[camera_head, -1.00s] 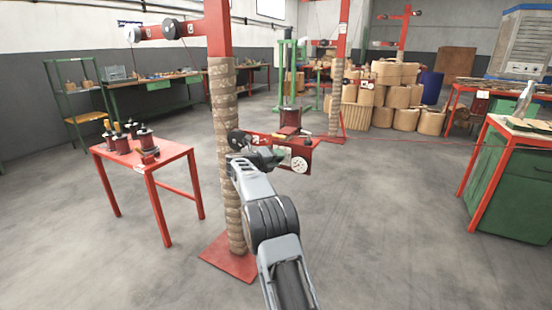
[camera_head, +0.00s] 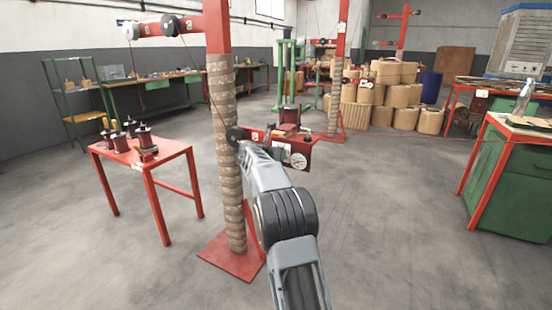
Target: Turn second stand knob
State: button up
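The nearest stand is a red post (camera_head: 216,30) with a wrapped, rope-like lower column (camera_head: 228,150) on a red base plate (camera_head: 232,258). A red winding unit (camera_head: 299,166) sits beside the column, with a white round dial (camera_head: 299,160) and a dark red coil on top (camera_head: 290,115). A black round part (camera_head: 235,134), possibly a knob, is at the unit's left end by the column. My gripper (camera_head: 268,151) is close in front of the unit, small and partly hidden by my wrist. Its fingers are not clear, and I cannot tell whether it touches anything.
A red table (camera_head: 178,153) with several coils stands to the left. Another red post (camera_head: 343,30) with a wrapped column is farther back. A green cabinet (camera_head: 520,180) under a red-framed bench is at right. Open grey floor lies between the stand and this cabinet.

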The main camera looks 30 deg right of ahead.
jog(key=m+t+b, duration=0.1)
jog(key=m+t+y+b, duration=0.1)
jog(key=m+b, duration=0.1)
jog(key=shift+s+d+f+m, duration=0.15)
jog(key=shift+s+m, duration=0.05)
jog(key=shift+m, duration=0.1)
dwell(0.5)
jog(key=o, duration=0.9)
jog(key=p+v, duration=0.1)
jog(key=v, duration=1.3)
jog(key=shift+s+d, duration=0.1)
jog(key=shift+d, duration=0.05)
